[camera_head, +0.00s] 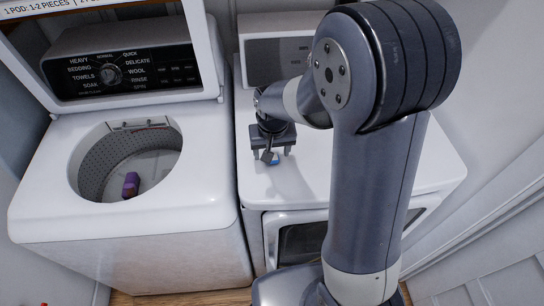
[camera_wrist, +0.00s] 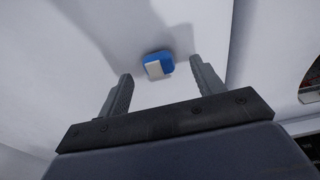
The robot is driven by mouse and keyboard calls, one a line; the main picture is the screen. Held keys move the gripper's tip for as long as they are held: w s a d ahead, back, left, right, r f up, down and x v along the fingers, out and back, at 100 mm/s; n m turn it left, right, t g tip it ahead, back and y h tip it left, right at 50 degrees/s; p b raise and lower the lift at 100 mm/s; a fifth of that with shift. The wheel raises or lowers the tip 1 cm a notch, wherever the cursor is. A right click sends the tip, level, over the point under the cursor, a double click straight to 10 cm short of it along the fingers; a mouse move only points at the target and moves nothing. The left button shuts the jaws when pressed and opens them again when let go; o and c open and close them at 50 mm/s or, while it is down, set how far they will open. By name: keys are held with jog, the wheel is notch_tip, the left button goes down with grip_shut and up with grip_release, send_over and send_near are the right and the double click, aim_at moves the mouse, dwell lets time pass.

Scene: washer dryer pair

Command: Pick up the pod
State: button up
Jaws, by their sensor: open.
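The pod (camera_head: 275,160) is a small blue and white piece on the white top of the dryer, the right-hand machine. In the wrist view the pod (camera_wrist: 158,65) lies on the white surface, just beyond the fingertips and roughly between their lines. My gripper (camera_head: 272,152) is open and empty, pointing down over the dryer top right at the pod. In the wrist view my gripper (camera_wrist: 160,78) shows its two fingers spread apart. In the head view the gripper partly covers the pod. I cannot tell the exact height of the fingertips above the surface.
The washer (camera_head: 140,240) stands left of the dryer (camera_head: 330,180) with its lid up. A purple item (camera_head: 131,184) lies inside its drum. The dryer's control panel (camera_head: 285,58) rises behind my gripper. A wall is close on the right. A narrow gap separates the machines.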

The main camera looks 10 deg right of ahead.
jog(key=shift+w+d+f, duration=0.15)
jog(key=shift+w+f, duration=0.15)
jog(key=shift+f, duration=1.1)
jog(key=shift+c, duration=0.4)
jog(key=c, duration=1)
jog(key=shift+o, duration=0.2)
notch_tip(320, 180, up, 10)
jog(key=b, duration=0.1)
